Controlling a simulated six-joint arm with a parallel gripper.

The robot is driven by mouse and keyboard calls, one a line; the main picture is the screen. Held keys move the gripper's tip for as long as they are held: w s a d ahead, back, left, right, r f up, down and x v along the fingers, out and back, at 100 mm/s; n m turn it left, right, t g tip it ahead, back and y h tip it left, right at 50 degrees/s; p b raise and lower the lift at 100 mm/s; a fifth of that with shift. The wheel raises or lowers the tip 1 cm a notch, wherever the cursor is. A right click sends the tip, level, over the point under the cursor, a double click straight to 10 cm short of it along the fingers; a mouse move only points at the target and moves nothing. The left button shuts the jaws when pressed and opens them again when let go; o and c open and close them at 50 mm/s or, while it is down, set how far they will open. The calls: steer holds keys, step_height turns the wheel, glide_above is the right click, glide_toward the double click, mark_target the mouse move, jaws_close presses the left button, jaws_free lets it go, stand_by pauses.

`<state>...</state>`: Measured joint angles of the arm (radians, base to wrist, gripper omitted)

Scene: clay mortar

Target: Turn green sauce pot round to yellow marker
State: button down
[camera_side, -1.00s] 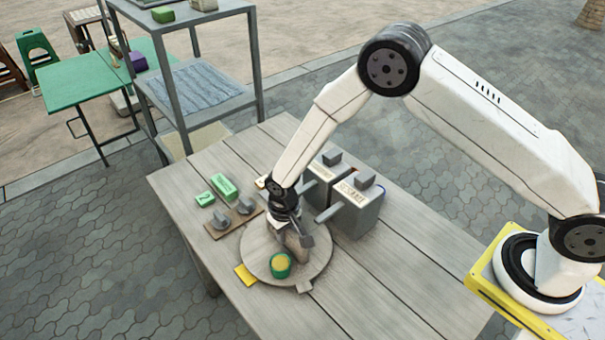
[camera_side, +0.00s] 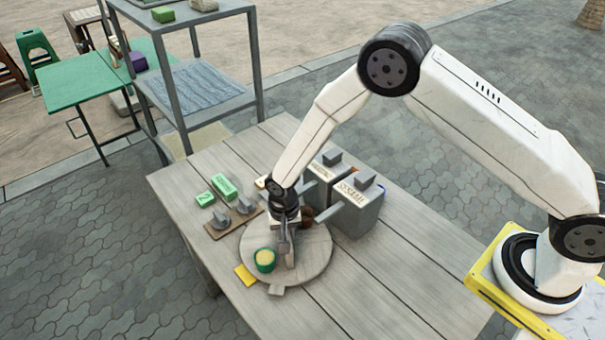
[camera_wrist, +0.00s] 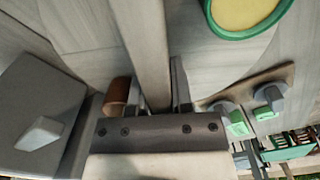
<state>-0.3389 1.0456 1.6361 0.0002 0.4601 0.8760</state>
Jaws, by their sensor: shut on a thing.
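The green sauce pot (camera_side: 264,261) with yellow contents stands upright near the front-left rim of a round wooden turntable (camera_side: 316,255). It also shows at the top of the wrist view (camera_wrist: 247,12). The yellow marker (camera_side: 245,275) lies flat on the table just outside the rim, a little left of the pot and apart from it. My gripper (camera_side: 287,232) points down over the turntable. In the wrist view my gripper (camera_wrist: 155,95) is shut on an upright bar (camera_wrist: 150,45) of the turntable. The bar's grip point is partly hidden in the side view.
A brown pot (camera_side: 307,216) stands behind my gripper on the turntable. Two grey dispensers (camera_side: 357,205) stand close behind right. A board with grey knobs (camera_side: 221,218) and green blocks (camera_side: 223,186) lie behind left. The table's front right is clear.

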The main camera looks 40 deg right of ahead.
steer(key=shift+m, duration=1.4)
steer(key=c, duration=0.5)
jaws_free()
steer(key=shift+r, duration=0.1)
steer(key=shift+r, duration=3.85)
